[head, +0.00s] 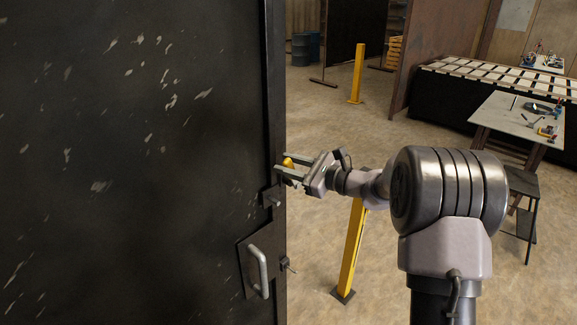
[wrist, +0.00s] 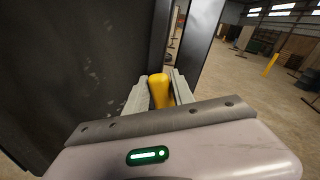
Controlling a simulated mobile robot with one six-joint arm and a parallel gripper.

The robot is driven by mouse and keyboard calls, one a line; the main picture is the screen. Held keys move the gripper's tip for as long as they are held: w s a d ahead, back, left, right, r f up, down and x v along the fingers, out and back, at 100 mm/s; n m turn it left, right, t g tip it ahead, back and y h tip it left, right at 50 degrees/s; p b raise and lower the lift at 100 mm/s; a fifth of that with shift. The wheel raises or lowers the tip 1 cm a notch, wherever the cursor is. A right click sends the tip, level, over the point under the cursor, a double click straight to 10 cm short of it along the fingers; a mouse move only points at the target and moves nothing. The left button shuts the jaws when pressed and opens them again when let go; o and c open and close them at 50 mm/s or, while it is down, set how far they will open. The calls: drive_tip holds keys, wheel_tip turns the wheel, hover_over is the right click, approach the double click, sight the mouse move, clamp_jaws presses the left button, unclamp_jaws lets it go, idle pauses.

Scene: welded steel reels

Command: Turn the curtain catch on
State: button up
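The curtain catch shows as a small yellow grip (head: 288,162) at the edge of the tall dark steel panel (head: 140,150) in the head view. In the wrist view the yellow grip (wrist: 160,91) stands between my finger pads, and they lie against both its sides. My gripper (head: 286,165) reaches in from the right, shut on this grip; the wrist view shows it too (wrist: 161,85). The fingers hide the catch's base and mounting, so its on or off position cannot be told.
Lower on the panel are a dark block (head: 270,197) and a pale pull handle (head: 258,270). A yellow post (head: 352,250) stands close below my arm. A work table (head: 515,118) with tools is at the right. Open floor lies behind the post.

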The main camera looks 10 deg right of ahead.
drive_tip(key=shift+o, duration=0.6)
drive_tip(key=shift+s+d, duration=0.15)
drive_tip(key=shift+d, duration=0.1)
drive_tip(key=b+v, duration=0.2)
drive_tip(key=v, duration=1.5)
drive_tip(key=shift+b, duration=0.35)
drive_tip(key=shift+r, duration=0.15)
drive_tip(key=shift+c, duration=0.4)
